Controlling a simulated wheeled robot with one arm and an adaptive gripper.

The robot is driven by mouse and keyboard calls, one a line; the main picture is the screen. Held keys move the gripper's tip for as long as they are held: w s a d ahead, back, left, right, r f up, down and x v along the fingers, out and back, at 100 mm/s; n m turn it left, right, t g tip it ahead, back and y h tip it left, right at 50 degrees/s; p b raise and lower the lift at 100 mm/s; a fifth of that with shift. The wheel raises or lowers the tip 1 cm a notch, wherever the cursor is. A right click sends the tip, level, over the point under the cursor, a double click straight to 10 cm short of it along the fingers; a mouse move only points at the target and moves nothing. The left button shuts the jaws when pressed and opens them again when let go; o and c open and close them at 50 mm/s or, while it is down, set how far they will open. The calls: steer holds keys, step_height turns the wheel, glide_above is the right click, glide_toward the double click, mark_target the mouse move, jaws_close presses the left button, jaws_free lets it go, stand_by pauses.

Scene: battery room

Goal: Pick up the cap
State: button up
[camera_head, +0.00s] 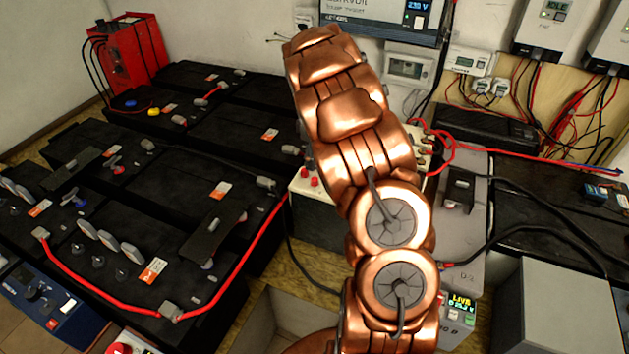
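My copper arm rises through the middle of the view, and its gripper is not visible. I cannot tell which small part is the cap. A blue round piece (130,103) and a yellow round piece (154,112) lie on a black battery at the back left. Several pale oval discs (107,241) stand tilted in a row on the front left battery, with dark round fittings (98,262) beside them. Two small red knobs (309,177) sit on a pale box just left of my arm. My arm hides whatever lies behind it.
Black batteries (245,135) fill the left, with a red cable (90,297) across the front ones. A red charger (128,55) stands at the back left. Wall units and loose cables crowd the right. A grey box (560,305) stands at lower right.

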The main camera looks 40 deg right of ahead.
mark_target(315, 179)
steer(key=shift+w+d+f+n, duration=0.15)
steer(key=shift+w+d+f, duration=0.2)
steer(key=shift+f, duration=0.2)
steer(key=shift+w+d+f+n, duration=0.15)
steer(key=shift+w+d+f, duration=0.2)
steer(key=shift+f, duration=0.15)
steer(key=shift+a+f+p, duration=0.2)
steer(key=shift+f+p, duration=1.4)
steer(key=shift+f, duration=2.25)
steer(key=c, duration=0.8)
